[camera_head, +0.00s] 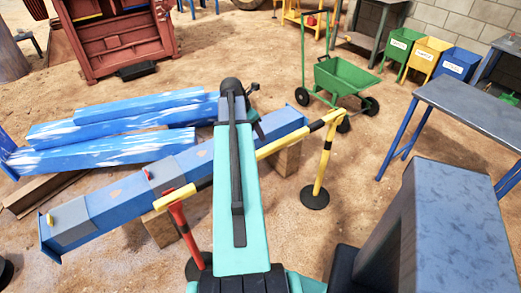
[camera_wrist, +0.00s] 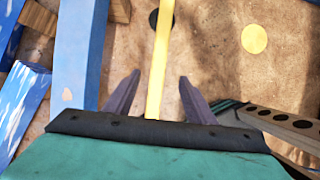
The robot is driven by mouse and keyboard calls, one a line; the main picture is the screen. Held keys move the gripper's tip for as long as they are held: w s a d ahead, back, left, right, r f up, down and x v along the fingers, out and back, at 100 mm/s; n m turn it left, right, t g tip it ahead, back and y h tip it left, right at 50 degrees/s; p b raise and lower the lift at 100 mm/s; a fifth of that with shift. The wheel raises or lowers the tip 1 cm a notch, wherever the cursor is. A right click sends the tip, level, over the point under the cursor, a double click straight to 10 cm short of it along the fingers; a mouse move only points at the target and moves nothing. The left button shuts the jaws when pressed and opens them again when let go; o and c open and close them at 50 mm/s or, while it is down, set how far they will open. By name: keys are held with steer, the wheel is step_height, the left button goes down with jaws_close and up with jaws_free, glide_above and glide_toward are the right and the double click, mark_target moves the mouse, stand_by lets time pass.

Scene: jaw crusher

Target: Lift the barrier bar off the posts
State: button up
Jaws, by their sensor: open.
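The barrier bar (camera_head: 281,143) is yellow with dark bands and lies across a yellow post (camera_head: 322,165) on the right and a red post (camera_head: 184,233) on the left. My arm hides its middle in the head view. In the wrist view the yellow bar (camera_wrist: 159,50) runs up the picture between the two dark fingers of my gripper (camera_wrist: 159,77). The fingers are apart, with a gap on each side of the bar. Whether they are level with it in depth is unclear. The fingers are hidden in the head view.
A long blue beam (camera_head: 110,206) lies just behind the bar on wooden blocks; it is left of the bar in the wrist view (camera_wrist: 78,50). More blue beams (camera_head: 105,152) lie behind. A green wheelbarrow (camera_head: 342,77) and a grey-topped table (camera_head: 475,108) stand right. Sandy floor is open between.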

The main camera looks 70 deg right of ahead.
steer(key=shift+w, duration=0.2)
steer(key=p, duration=0.2)
glide_above(266, 148)
steer(key=w+a, duration=0.1)
steer(key=a, duration=0.1)
steer(key=shift+w+f, duration=0.1)
steer(key=shift+f, duration=3.9)
steer(key=shift+f, duration=0.1)
steer(key=shift+p+x, duration=0.85)
steer(key=shift+x, duration=1.6)
jaws_close()
